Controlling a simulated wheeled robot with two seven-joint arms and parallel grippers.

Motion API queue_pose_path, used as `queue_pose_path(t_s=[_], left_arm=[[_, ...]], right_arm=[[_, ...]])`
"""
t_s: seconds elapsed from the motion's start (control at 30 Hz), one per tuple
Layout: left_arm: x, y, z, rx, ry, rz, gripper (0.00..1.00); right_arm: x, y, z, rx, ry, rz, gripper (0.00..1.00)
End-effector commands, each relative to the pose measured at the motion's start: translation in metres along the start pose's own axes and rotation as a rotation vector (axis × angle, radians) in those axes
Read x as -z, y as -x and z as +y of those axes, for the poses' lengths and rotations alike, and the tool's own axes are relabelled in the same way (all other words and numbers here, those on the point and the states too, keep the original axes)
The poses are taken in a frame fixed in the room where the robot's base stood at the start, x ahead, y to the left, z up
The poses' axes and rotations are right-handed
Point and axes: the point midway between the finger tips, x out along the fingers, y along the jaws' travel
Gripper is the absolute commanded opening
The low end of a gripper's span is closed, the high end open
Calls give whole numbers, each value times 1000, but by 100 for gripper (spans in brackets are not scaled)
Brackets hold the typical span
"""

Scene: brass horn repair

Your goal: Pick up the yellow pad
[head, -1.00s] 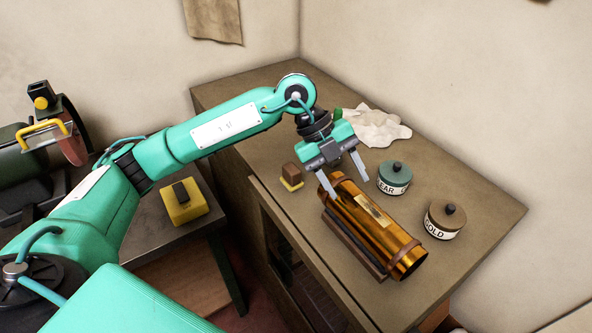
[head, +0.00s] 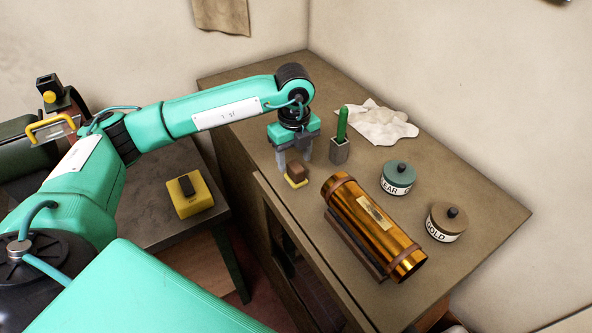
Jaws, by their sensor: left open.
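The yellow pad (head: 296,183) is small, with a brown block (head: 297,171) on top, and lies on the brown bench near its front left edge. My left gripper (head: 295,162) is open and empty. Its fingers point down, just above and behind the brown block in the picture, one to each side of it. I cannot tell whether either finger touches it. My right gripper is out of view.
An amber cylinder (head: 381,230) lies on a cradle right of the pad. A grey holder (head: 340,152) with a green stick, a white cloth (head: 378,124), a green-lidded jar (head: 397,178) and a brown-lidded jar (head: 446,222) stand around. A larger yellow block (head: 187,205) sits on the side table (head: 152,232).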

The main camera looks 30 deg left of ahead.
Motion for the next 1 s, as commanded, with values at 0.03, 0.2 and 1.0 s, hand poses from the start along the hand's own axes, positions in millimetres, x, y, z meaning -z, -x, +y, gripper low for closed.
queue_pose_path(t_s=[0.03,0.2,1.0], left_arm=[[0,-1,0,-1,0,0,55],[-1,-14,-2,-4,1,2,55],[-2,-54,-6,1,0,0,17]], right_arm=[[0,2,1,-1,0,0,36],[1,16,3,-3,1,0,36],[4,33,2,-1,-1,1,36]])
